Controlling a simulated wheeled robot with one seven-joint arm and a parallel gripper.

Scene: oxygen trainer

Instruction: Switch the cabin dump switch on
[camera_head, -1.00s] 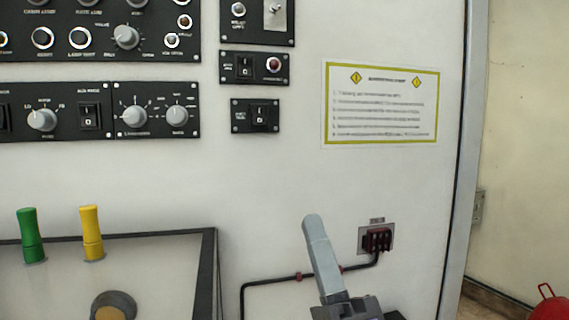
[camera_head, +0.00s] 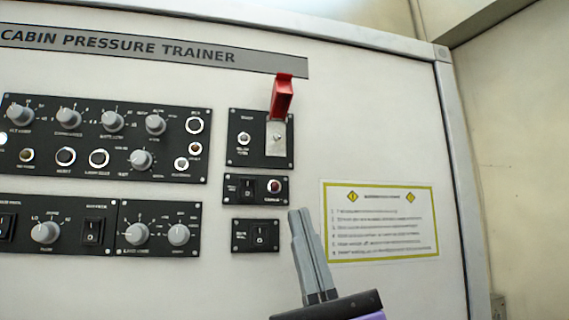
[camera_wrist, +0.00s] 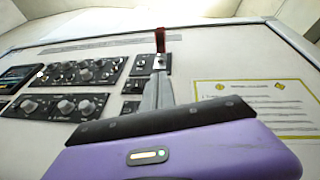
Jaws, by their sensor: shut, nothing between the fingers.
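A toggle switch (camera_head: 277,138) sits on a metal plate in a small black module (camera_head: 245,155), with a raised red guard (camera_head: 283,95) above it. The red guard also shows in the wrist view (camera_wrist: 160,40). The module's labels are too blurred to read, so I cannot confirm which is the cabin dump switch. My gripper (camera_head: 300,215) is shut and empty, with its tips pointing up, below and a little right of this module in the head view. In the wrist view, my fingers (camera_wrist: 159,80) point toward the module and partly cover the panel below it.
Below it are a module with a rocker and red-centred button (camera_head: 255,189) and another rocker module (camera_head: 255,236). Knob panels (camera_head: 105,138) fill the left. A yellow-bordered notice (camera_head: 380,222) hangs at right. The white panel around the notice is bare.

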